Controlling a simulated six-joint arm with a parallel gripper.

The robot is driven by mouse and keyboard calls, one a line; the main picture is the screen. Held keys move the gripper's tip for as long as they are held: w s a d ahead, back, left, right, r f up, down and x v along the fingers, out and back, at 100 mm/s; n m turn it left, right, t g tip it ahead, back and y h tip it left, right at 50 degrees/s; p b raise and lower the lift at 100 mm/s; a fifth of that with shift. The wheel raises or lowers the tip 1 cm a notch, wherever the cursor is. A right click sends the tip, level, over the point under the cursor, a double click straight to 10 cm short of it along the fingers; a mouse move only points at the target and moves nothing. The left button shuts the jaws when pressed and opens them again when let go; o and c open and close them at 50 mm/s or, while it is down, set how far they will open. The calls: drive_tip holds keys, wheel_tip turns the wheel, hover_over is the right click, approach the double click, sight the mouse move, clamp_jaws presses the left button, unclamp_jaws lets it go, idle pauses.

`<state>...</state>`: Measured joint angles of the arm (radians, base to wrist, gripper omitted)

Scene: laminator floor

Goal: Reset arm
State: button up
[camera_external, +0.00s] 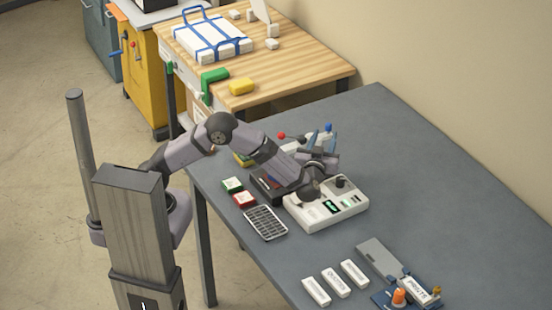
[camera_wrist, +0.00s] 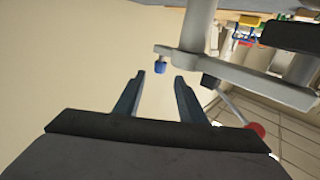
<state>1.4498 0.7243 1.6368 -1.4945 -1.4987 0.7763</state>
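My arm reaches over the grey table from the left in the external view. My gripper (camera_external: 322,150) is above the white control unit (camera_external: 328,204), near a small blue-topped part (camera_external: 328,127) and a red knob (camera_external: 281,136). In the wrist view my gripper (camera_wrist: 160,78) has its two dark fingers apart, with only pale wall between them. A blue-tipped pin (camera_wrist: 160,66) hangs from a grey bar just beyond the fingertips; I cannot tell how far. A red ball (camera_wrist: 257,130) is at the right. My arm hides part of the equipment below it.
A keypad (camera_external: 265,223) and green and red blocks (camera_external: 238,192) lie left of the control unit. White labelled blocks (camera_external: 336,282) and a blue-based device (camera_external: 400,298) are at the front. A wooden bench (camera_external: 310,70) stands behind. The table's right side is clear.

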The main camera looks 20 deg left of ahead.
drive_tip(key=w+r+h, duration=0.1)
drive_tip(key=w+r, duration=0.1)
drive_tip(key=w+d+r+g+h+p, duration=0.1)
drive_tip(key=w, duration=0.1)
drive_tip(key=w+r+m+h+p, duration=0.1)
drive_tip(key=w+r+h, duration=0.1)
drive_tip(key=w, duration=0.1)
drive_tip(key=shift+d+r, duration=0.2)
drive_tip(key=shift+r, duration=0.15)
drive_tip(key=w+a+r+m+g+h+p, duration=0.2)
drive_tip(key=w+a+r+g+h+p, duration=0.15)
drive_tip(key=w+a, duration=0.4)
drive_tip(key=s+a+f+g+y, duration=0.1)
drive_tip(key=a+f+g, duration=0.1)
drive_tip(key=a+f, duration=0.35)
drive_tip(key=a+f+g+y, duration=0.1)
drive_tip(key=a+f+g, duration=0.2)
drive_tip(key=a, duration=0.5)
drive_tip(key=s+a+f+n+g+y+p, duration=0.1)
drive_tip(key=s+a+f+g, duration=0.3)
drive_tip(key=s+a, duration=0.7)
drive_tip(key=s+a+f+n+g+y+p, duration=0.1)
drive_tip(key=s+a+f+g+y, duration=0.3)
drive_tip(key=s+a, duration=0.7)
drive_tip(key=a+f, duration=0.1)
drive_tip(key=a, duration=0.2)
drive_tip(key=shift+s+a+n+p, duration=0.15)
drive_tip(key=shift+a+n+p, duration=0.25)
